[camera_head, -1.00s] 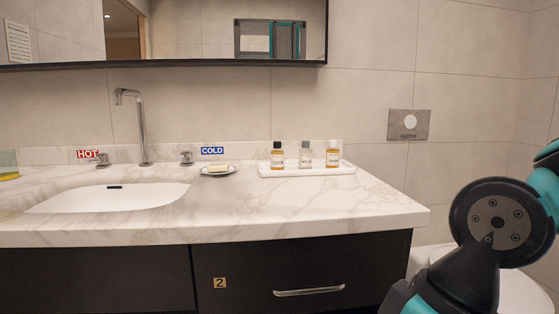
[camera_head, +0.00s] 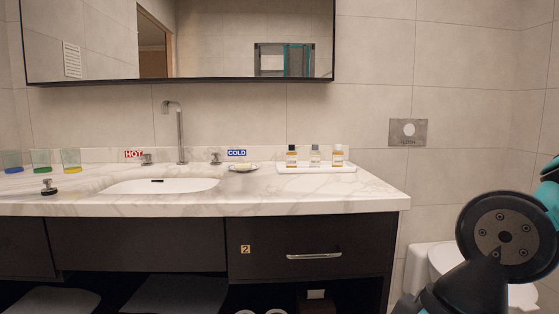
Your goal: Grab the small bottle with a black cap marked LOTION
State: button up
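Three small bottles stand upright in a row on a white tray (camera_head: 318,170) at the right of the counter. The left bottle (camera_head: 292,157) has a black cap and amber contents. The middle bottle (camera_head: 315,156) looks clear with a greyish cap, and the right bottle (camera_head: 338,156) is amber with a white cap. Their labels are too small to read, so I cannot tell which says LOTION. My arm shows at the right edge, well apart from the bottles. My gripper is out of view.
The marble counter (camera_head: 340,200) has a basin (camera_head: 162,186), a faucet (camera_head: 180,135), a soap dish (camera_head: 243,168) and several glasses at the left. Below are dark drawers with a handle (camera_head: 314,256). A toilet (camera_head: 440,265) is at the right. Counter in front of the tray is clear.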

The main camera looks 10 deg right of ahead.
aim_at(291, 155)
jog(key=u, duration=0.25)
jog(key=i, duration=1.05)
jog(key=u, duration=0.05)
